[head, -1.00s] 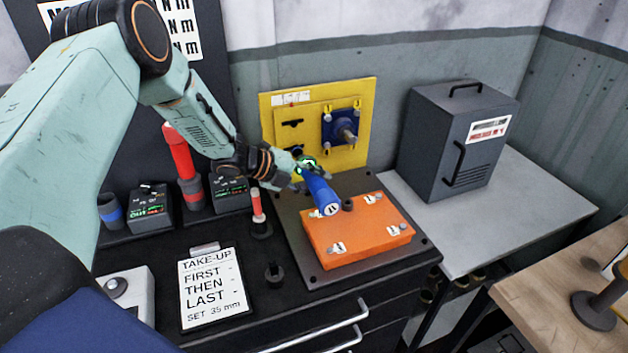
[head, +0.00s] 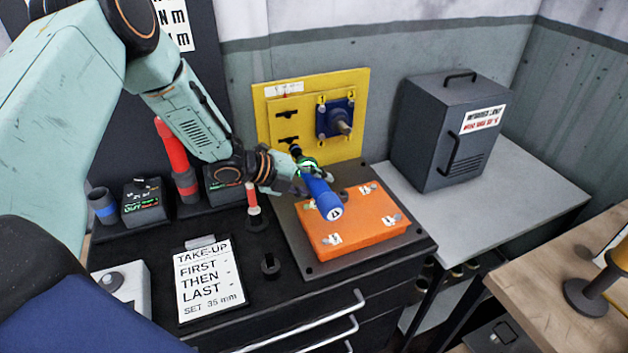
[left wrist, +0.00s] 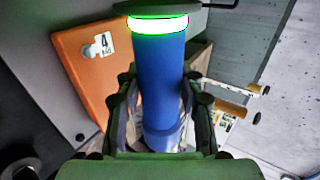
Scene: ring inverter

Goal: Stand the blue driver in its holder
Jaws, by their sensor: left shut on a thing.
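The blue driver (head: 321,198) has a blue handle, a pale labelled end cap, a glowing green ring and a dark tip. My left gripper (head: 302,183) is shut around its handle. It holds the driver tilted above the orange box, cap toward the viewer, dark tip toward the yellow panel. In the left wrist view the handle (left wrist: 162,85) stands between the two fingers (left wrist: 160,112), green ring at the top. A dark cup with a blue band (head: 103,206), seemingly the holder, stands at the far left of the bench and looks empty. My right gripper is not in view.
A red driver (head: 172,147) stands upright in a red-banded cup, between dark display boxes (head: 143,205). A small red-and-white post (head: 252,198), a black peg (head: 269,265) and a sign (head: 208,281) are on the bench. The orange box (head: 345,240) lies below the driver.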

